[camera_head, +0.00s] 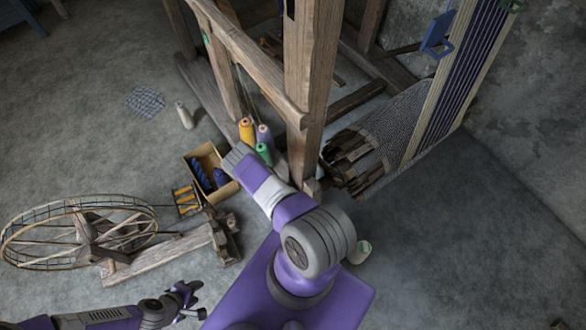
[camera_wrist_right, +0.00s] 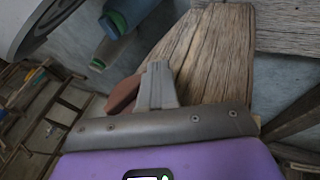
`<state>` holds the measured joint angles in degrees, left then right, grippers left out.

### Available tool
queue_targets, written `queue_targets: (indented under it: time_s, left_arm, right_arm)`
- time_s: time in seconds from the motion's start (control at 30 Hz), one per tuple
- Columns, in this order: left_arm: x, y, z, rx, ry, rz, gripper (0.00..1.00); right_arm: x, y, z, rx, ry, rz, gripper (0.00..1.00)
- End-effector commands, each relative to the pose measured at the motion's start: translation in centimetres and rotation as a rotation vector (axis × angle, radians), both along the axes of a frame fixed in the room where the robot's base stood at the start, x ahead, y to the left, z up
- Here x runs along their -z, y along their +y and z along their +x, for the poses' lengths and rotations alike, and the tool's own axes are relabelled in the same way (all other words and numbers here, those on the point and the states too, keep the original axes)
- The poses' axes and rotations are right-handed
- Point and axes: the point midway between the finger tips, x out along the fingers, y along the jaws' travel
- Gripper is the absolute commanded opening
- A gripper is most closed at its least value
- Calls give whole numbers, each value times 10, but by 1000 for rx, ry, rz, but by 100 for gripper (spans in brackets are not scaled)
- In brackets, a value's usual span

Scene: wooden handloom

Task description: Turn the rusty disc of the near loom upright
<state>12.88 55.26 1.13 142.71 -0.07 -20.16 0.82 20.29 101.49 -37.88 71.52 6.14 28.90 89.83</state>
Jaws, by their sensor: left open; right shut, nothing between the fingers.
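The wooden loom (camera_head: 303,75) stands at the upper middle of the head view. In the right wrist view a reddish-brown flat piece (camera_wrist_right: 122,97), perhaps the rusty disc, shows beside the weathered wood (camera_wrist_right: 215,55). My right gripper (camera_wrist_right: 157,72) is shut and empty, its fingers overlapping that piece in the picture. I cannot tell whether they touch, and the piece's tilt is unclear because it is partly hidden. In the head view the disc cannot be made out. My left gripper (camera_head: 190,302) is open at the lower left, well away from the loom.
A spoked wheel (camera_head: 80,232) on a wooden base (camera_head: 165,250) lies at the left. Yellow (camera_head: 247,130) and green (camera_head: 264,153) spools stand near a wooden box (camera_head: 208,155). A white spool (camera_head: 184,115) stands on the floor.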

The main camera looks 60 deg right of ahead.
Motion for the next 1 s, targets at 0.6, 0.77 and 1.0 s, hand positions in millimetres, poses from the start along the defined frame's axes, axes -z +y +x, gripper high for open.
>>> queue_targets:
  time_s: [0.6, 0.77, 1.0]
  left_arm:
    - [0, 0, 0, 0, 0, 0, 43]
    - [0, 0, 0, 0, 0, 0, 43]
    - [7, 0, 0, 0, 0, 0, 43]
  right_arm:
    - [0, 0, 0, 0, 0, 0, 0]
    - [0, 0, 0, 0, 0, 0, 0]
    - [-3, -4, 8, 0, -2, -1, 0]
